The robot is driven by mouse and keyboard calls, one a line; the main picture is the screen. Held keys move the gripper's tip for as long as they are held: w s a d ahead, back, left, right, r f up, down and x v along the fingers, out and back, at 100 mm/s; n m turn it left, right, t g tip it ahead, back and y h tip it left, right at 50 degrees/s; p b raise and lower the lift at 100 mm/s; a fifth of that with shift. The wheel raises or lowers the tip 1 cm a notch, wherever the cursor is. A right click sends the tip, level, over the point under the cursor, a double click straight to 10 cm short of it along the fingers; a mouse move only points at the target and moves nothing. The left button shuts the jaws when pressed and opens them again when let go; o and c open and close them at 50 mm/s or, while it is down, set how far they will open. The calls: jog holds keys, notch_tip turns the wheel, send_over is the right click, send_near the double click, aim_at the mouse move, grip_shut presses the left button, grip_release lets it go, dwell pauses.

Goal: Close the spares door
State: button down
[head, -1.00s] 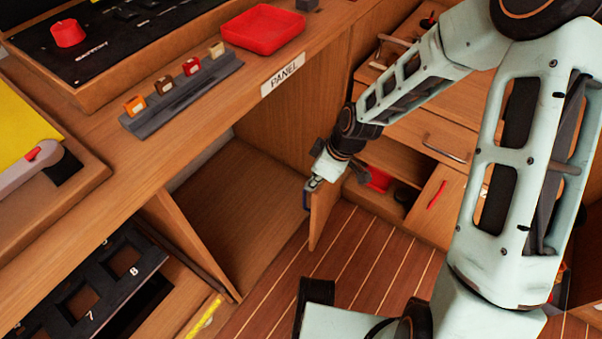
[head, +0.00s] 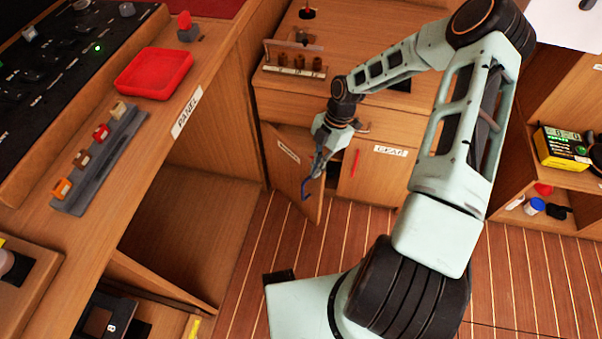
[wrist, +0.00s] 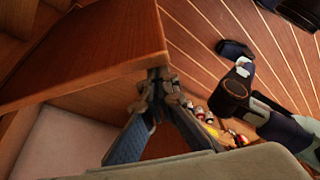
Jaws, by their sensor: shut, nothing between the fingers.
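The door (head: 284,168) with a white label, too small to read, stands ajar on the low cabinet in the head view. Its left side is by the panel desk and its free right edge stands out over the floor. A blue handle (head: 306,190) shows at its face. My gripper (head: 318,170) is beside the free edge, pointing down, shut and empty. In the wrist view my fingertips (wrist: 158,78) meet at the corner of a wooden panel (wrist: 90,52), which looks like this door. I cannot tell whether they touch it. The compartment behind the door is mostly hidden.
The panel desk (head: 120,185) with a red tray (head: 154,74) runs along the left. Open shelves with a yellow device (head: 561,147) stand at the far right. The plank floor (head: 250,260) before the door is clear.

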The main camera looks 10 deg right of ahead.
jog(key=shift+w+d, duration=0.75)
jog(key=shift+d, duration=0.3)
jog(key=shift+a, duration=0.1)
